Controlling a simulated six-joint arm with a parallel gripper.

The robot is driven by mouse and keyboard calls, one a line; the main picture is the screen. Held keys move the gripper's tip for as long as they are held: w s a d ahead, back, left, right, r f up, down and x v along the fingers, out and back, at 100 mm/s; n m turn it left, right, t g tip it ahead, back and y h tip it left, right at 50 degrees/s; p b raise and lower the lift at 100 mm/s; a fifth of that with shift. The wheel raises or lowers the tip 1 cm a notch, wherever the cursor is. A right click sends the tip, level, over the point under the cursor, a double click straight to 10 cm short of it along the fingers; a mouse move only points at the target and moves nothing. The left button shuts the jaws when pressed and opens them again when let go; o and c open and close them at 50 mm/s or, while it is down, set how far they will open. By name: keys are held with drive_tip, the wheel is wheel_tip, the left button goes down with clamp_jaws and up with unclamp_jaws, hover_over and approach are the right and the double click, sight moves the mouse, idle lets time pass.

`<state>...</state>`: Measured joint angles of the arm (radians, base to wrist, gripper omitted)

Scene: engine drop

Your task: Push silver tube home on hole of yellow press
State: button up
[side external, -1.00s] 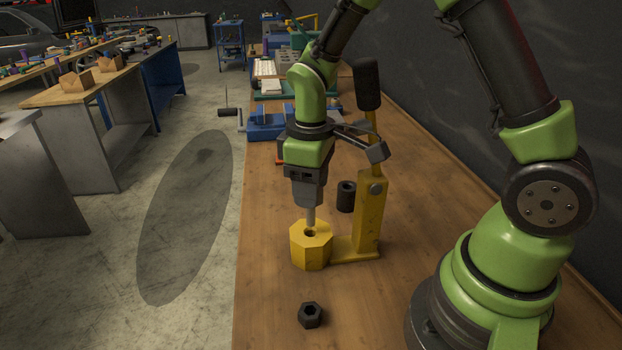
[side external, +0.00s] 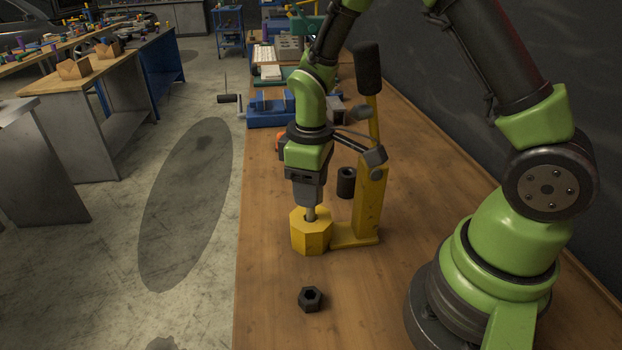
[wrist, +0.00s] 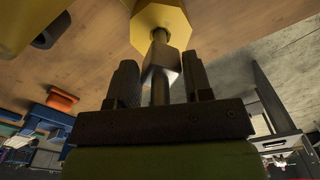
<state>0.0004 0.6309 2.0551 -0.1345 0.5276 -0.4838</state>
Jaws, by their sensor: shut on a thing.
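The yellow press (side external: 312,236) stands on the wooden bench, with an octagonal block at left and an upright lever post at right. The silver tube (side external: 311,213) is upright, its lower end at the hole in the block's top. In the wrist view the silver tube (wrist: 160,62) runs from my gripper to the yellow block (wrist: 163,22). My gripper (wrist: 155,85) is shut on the tube, close above the block. How deep the tube's end sits is hidden by the hole. The hole's rim is mostly covered by the tube.
A black hex nut (side external: 310,299) lies in front of the press. A black cylinder (side external: 346,183) stands behind it, near the lever post. A blue vise (side external: 270,112) is farther back. The bench (side external: 270,250) left of the press is clear.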

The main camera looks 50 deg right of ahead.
drive_tip(key=shift+f, duration=1.8)
drive_tip(key=shift+f, duration=0.1)
drive_tip(key=o, duration=1)
wheel_tip(320, 180, up, 10)
